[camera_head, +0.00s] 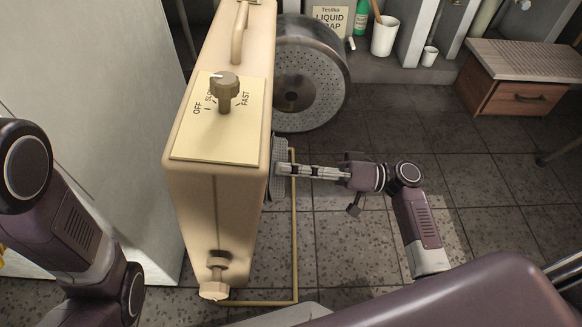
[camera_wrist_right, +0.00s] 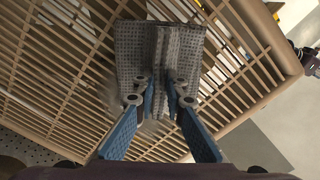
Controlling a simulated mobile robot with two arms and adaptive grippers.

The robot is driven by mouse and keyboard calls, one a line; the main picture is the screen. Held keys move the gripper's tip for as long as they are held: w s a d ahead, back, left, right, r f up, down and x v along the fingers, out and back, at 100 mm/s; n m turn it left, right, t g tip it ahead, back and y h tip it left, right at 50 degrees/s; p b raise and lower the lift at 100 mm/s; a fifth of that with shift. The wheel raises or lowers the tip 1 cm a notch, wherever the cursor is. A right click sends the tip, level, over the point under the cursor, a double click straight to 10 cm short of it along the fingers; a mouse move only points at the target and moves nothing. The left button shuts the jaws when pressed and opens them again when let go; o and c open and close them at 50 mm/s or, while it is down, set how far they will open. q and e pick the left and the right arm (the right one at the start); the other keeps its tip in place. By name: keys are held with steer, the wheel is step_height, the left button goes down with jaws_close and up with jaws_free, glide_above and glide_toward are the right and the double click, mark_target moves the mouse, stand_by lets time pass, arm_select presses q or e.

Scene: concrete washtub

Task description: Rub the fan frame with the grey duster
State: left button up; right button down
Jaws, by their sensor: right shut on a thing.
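The beige fan (camera_head: 215,205) stands upright in the middle of the head view, its dial panel on top. Its slatted front and frame edge (camera_wrist_right: 284,76) fill much of the right wrist view. My right gripper (camera_head: 283,169), also in the wrist view (camera_wrist_right: 164,98), is shut on the grey duster (camera_head: 279,160). The duster is a perforated, folded grey cloth (camera_wrist_right: 140,55), held close against the fan's right-hand face. I cannot tell whether it touches the frame or the slats. My left arm shows at the left, but its gripper is out of view.
A round perforated metal drum (camera_head: 312,75) stands behind the fan. A pale wall panel (camera_head: 110,110) is close on the left. A wooden drawer box (camera_head: 515,85) stands at the back right. Tiled floor (camera_head: 340,235) is open right of the fan.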

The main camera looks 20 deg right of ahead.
steer(key=shift+a, duration=0.25)
steer(key=shift+w, duration=0.15)
steer(key=w+d+b, duration=0.3)
steer(key=w+b, duration=0.7)
steer(key=w, duration=0.3)
steer(key=shift+d, duration=0.3)
stand_by(0.6)
